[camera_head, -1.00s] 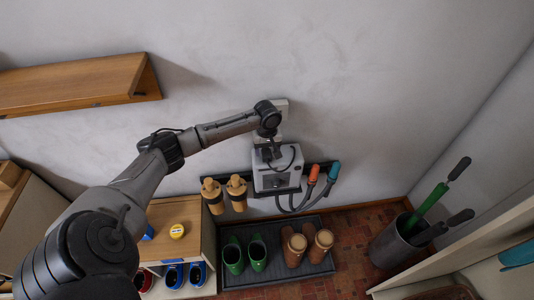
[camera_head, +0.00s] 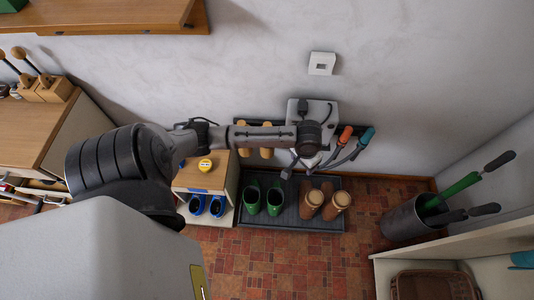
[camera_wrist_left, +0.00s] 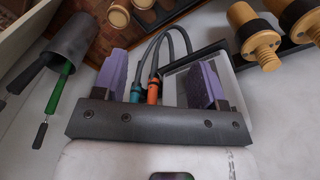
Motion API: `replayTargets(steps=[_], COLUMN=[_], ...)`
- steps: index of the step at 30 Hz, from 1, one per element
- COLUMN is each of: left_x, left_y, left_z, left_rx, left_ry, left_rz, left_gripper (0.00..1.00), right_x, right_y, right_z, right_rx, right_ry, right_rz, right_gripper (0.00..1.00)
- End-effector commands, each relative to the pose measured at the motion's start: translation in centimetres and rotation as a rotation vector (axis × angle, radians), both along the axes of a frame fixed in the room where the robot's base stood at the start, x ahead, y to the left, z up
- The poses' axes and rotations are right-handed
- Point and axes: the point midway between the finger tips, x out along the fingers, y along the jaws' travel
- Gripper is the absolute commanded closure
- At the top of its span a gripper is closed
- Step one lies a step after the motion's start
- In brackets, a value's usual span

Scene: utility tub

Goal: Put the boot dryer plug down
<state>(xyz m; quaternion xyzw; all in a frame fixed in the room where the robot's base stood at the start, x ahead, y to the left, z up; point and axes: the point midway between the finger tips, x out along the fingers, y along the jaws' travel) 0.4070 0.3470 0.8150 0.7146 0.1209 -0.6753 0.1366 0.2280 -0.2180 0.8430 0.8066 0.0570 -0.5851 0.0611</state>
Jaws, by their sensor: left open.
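The boot dryer (camera_head: 325,108) is a pale box against the wall, partly covered by my left arm. A small black plug-like piece (camera_head: 303,104) rests on its top, by a dark cable. My right gripper is not in view.
A wall socket (camera_head: 322,63) above the dryer is empty. Orange (camera_head: 345,134) and teal (camera_head: 366,137) hose ends stand right of the dryer. Green boots (camera_head: 264,198) and brown boots (camera_head: 325,200) stand on a dark tray (camera_head: 290,218). An umbrella stand (camera_head: 403,218) is at right.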

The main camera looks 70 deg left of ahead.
Motion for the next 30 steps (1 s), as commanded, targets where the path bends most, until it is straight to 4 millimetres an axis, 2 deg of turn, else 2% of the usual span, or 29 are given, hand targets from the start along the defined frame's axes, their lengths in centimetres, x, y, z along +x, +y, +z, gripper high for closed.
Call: replayTargets(steps=[1,3,6,9,13,18,30], left_x=[-2.7,-5.7,-9.6,-12.8,-15.6,-17.6,-18.0], left_y=[-3.6,-7.0,-10.4,-12.3,-13.2,-13.2,-13.2], left_z=[-1.2,-1.8,-1.4,-0.3,1.2,2.5,2.9], left_rx=[-0.024,-0.033,-0.03,-0.008,0.034,0.079,0.092], left_ry=[-0.025,-0.073,-0.142,-0.195,-0.236,-0.253,-0.256], left_rz=[-0.105,-0.23,-0.356,-0.436,-0.489,-0.52,-0.529], left_gripper=[0.35,0.35,0.35,0.35,0.35,0.35,0.35], right_x=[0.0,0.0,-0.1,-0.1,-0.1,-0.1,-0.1], right_y=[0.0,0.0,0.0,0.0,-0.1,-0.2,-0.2], right_z=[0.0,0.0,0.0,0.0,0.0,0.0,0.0], right_rx=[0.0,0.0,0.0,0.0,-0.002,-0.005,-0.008], right_ry=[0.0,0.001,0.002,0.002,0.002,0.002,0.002], right_rz=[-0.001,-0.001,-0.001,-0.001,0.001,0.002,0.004], right_gripper=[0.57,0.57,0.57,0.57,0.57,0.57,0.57])
